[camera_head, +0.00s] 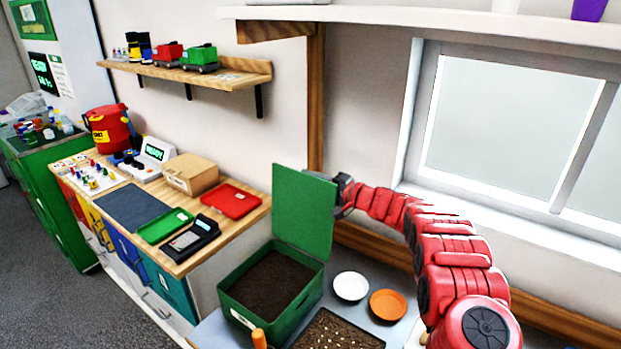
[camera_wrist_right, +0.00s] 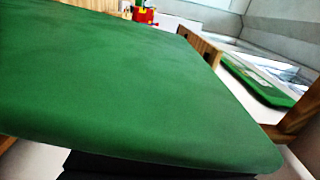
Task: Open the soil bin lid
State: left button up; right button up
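The green soil bin (camera_head: 275,290) stands on the grey surface at the lower middle of the head view, with dark soil showing inside. Its green lid (camera_head: 303,212) stands upright at the bin's back edge, so the bin is open. My right gripper (camera_head: 341,188) is at the lid's right edge, near its top; the lid hides the fingertips, so I cannot tell whether they grip it. In the right wrist view the green lid (camera_wrist_right: 130,85) fills most of the picture, with a dark gripper part below it. My left gripper is not in view.
Right of the bin are a white saucer (camera_head: 351,286), an orange saucer (camera_head: 388,305) and a seed tray (camera_head: 338,332). A wooden-topped counter at left holds a red tray (camera_head: 231,200), a green tray (camera_head: 166,225) and a cardboard box (camera_head: 191,174). A wooden post (camera_head: 316,110) rises behind the lid.

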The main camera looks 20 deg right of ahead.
jog(key=o, duration=0.4)
jog(key=shift+f, duration=0.15)
jog(key=shift+c, duration=0.2)
jog(key=shift+d, duration=0.1)
jog(key=shift+s+d+b, duration=0.3)
jog(key=shift+s+d, duration=0.15)
jog(key=p+v, duration=0.5)
jog(key=v, duration=1.1)
jog(key=shift+a, duration=0.1)
